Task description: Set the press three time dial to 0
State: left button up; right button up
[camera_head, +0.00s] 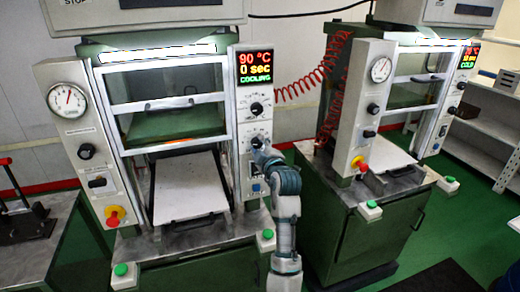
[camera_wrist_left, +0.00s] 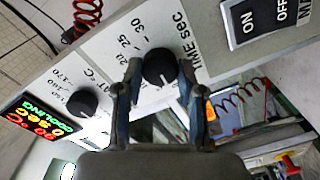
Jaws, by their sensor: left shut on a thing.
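The press (camera_head: 242,200) in the middle of the head view has a black time dial on its right control column. My left gripper (camera_head: 260,148) covers most of that dial there. In the left wrist view the round black time dial (camera_wrist_left: 160,67), beside a "TIME SEC" scale, sits between the two fingers of my left gripper (camera_wrist_left: 161,74), which is shut on it. The display (camera_head: 255,67) reads 90 °C, 0 sec, COOLING. No press number is readable. My right gripper is not in view.
The temperature dial (camera_head: 256,108) is just above the time dial. An ON/OFF switch (camera_wrist_left: 262,20) is on the same panel. A second press (camera_head: 345,110) stands to the right, with a red coiled hose (camera_head: 310,82) between. A lever device (camera_head: 25,215) is at left.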

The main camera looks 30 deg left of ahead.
pick_arm(q)
jog(key=shift+d+r+n, duration=0.1)
jog(key=shift+n, duration=0.4)
jog(key=o, duration=1.1)
jog(key=shift+w, duration=0.1)
jog(key=shift+o, duration=0.2)
jog(key=shift+d, duration=0.1)
jog(key=v, duration=1.1)
jog(key=shift+s+d, duration=0.25)
jog(key=shift+d, duration=0.1)
